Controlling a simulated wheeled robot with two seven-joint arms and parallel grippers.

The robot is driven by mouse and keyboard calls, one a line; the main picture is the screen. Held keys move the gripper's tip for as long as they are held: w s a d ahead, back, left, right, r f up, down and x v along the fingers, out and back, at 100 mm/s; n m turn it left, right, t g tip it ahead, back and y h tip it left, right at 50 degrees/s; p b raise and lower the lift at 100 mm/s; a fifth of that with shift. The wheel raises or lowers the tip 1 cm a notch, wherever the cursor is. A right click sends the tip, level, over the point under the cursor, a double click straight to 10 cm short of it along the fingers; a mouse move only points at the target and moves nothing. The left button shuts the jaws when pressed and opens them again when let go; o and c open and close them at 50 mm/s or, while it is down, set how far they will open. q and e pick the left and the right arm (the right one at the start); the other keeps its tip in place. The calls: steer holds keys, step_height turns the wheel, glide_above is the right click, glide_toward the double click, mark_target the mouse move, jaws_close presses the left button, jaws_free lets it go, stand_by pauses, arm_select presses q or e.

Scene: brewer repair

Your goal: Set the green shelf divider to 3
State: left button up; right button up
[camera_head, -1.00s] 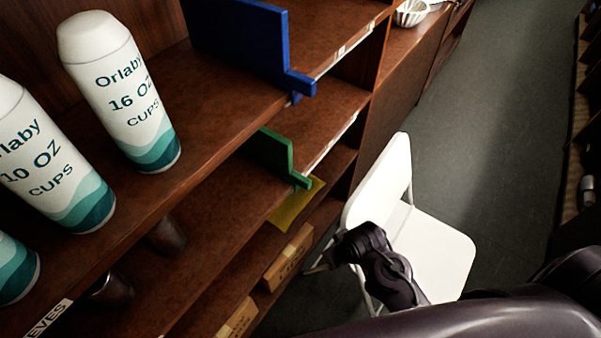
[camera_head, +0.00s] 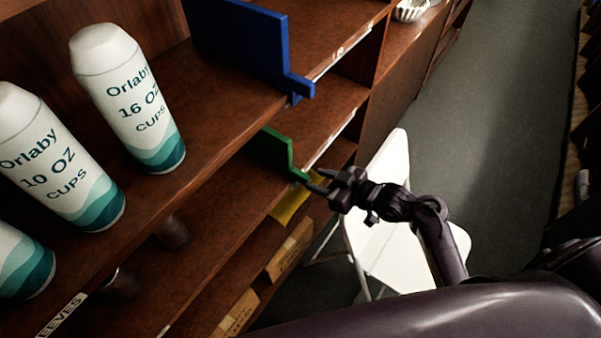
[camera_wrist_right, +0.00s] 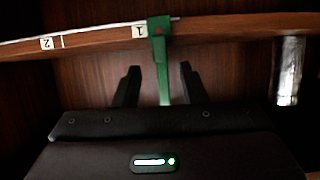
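The green shelf divider (camera_head: 275,150) stands on the middle shelf in the head view, below the blue divider, with its tab at the shelf's front edge. In the right wrist view the divider (camera_wrist_right: 160,50) hangs over the edge strip just right of the label "1"; the label "2" is farther left. My right gripper (camera_head: 322,180) is in front of the divider's tab. In the wrist view its two fingers (camera_wrist_right: 158,85) are apart, one on each side of the green divider's lower part; I cannot tell whether they touch it. My left gripper is not in view.
A white folding chair (camera_head: 385,245) stands below my right arm. Cardboard boxes (camera_head: 288,250) and a yellow item (camera_head: 290,205) are lower down.

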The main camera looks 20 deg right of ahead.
mark_target(306, 177)
steer(key=x, duration=0.7)
steer(key=shift+p, duration=0.35)
steer(key=shift+s, duration=0.1)
jaws_close()
